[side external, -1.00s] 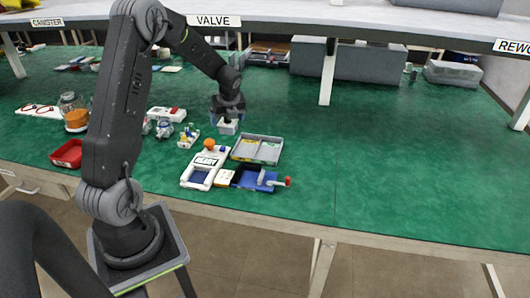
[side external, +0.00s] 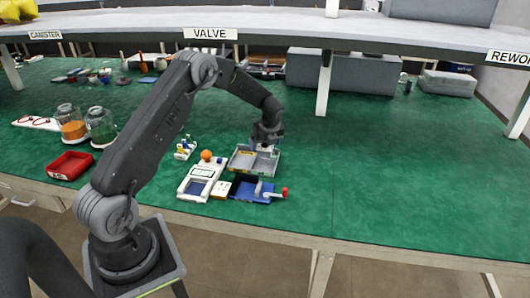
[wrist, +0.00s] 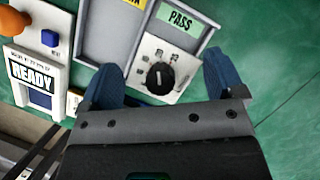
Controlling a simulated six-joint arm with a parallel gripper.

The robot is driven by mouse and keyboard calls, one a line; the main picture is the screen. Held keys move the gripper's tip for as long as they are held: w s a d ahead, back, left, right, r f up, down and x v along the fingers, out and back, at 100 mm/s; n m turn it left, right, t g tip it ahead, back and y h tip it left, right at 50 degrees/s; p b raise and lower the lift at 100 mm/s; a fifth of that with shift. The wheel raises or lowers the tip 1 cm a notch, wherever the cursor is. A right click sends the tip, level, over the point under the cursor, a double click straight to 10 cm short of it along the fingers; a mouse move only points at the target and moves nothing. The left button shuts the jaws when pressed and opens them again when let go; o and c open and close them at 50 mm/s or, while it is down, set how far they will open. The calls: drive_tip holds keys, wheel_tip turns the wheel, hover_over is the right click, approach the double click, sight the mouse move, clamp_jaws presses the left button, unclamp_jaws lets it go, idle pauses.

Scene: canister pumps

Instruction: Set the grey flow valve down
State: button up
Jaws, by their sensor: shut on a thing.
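The grey flow valve (wrist: 160,72) is a pale grey block with a black knob on its face. My gripper (wrist: 165,85) is shut on it, with a blue finger on either side. In the wrist view the valve lies over the compartment with the green PASS label, overlapping the grey two-part tray (wrist: 92,50). In the side view my gripper (side external: 264,145) is over the right part of that tray (side external: 238,167). Whether the valve touches the tray floor cannot be told; the gripper largely hides the valve there.
A white tester (side external: 202,180) reading READY, with an orange ball (side external: 206,155), stands left of the tray. A blue fixture (side external: 249,191) with a red-tipped handle is in front. A red bin (side external: 70,165) and jars are far left. Green table is clear to the right.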

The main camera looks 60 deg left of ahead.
sight(266, 148)
drive_tip(key=shift+f, duration=2)
drive_tip(key=shift+f, duration=0.1)
drive_tip(key=o, duration=0.8)
